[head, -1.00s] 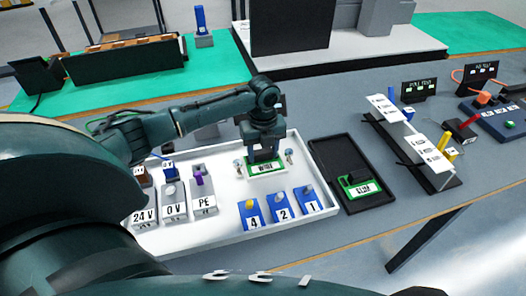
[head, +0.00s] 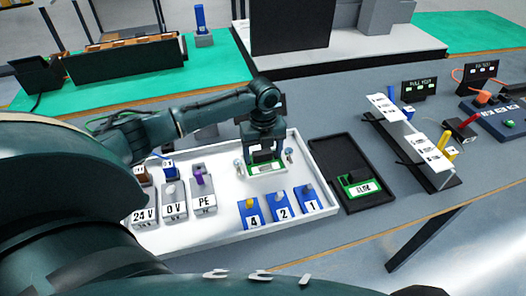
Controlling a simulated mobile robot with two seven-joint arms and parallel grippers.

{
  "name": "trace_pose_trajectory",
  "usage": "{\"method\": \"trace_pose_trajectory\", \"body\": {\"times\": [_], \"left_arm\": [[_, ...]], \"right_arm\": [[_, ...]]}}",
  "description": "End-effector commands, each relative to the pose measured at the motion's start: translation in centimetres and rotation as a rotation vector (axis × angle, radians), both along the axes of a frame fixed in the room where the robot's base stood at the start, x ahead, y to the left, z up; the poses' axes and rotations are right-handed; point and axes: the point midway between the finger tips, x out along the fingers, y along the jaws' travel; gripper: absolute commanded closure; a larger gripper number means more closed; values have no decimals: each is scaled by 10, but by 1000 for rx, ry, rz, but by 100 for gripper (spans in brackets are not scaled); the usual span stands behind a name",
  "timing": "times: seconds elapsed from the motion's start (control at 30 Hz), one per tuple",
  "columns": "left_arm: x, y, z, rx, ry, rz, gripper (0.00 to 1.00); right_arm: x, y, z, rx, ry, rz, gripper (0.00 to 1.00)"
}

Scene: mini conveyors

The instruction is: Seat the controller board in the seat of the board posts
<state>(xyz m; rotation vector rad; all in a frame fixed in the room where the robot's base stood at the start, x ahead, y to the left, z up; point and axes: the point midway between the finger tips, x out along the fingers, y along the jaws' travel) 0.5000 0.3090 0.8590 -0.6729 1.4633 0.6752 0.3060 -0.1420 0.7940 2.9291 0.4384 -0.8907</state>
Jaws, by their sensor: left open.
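A green-edged board with a pale label (head: 267,168) lies flat in the white tray, between the two board posts, the left post (head: 239,167) and the right post (head: 289,156). My left gripper (head: 264,155) is open and points down directly over this board, its fingers at or just above the board's back part. The gripper hides part of the board, so I cannot tell whether it is fully down in its seat. A second green board with a label (head: 364,188) lies in the black tray at the right. My right gripper is not in view.
The white tray (head: 318,168) also holds grey terminal blocks (head: 174,207) at left and blue numbered blocks (head: 284,208) in front. The black tray (head: 336,152) adjoins it. A stepped white-labelled rack (head: 441,181) stands farther right.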

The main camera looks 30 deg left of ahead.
Motion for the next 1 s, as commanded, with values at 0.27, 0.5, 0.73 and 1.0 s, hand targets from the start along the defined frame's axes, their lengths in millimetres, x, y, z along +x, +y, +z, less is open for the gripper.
{"method": "trace_pose_trajectory", "body": {"times": [0.27, 0.5, 0.73, 1.0], "left_arm": [[2, 0, 46, 0, -6, -1, 28], [1, 0, 95, 0, -4, 0, 28], [1, 0, 119, 0, -1, 1, 28], [1, 0, 122, -1, -1, 1, 28]], "right_arm": [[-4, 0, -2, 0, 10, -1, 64], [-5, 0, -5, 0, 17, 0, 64], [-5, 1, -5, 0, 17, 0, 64], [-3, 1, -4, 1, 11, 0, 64]]}}
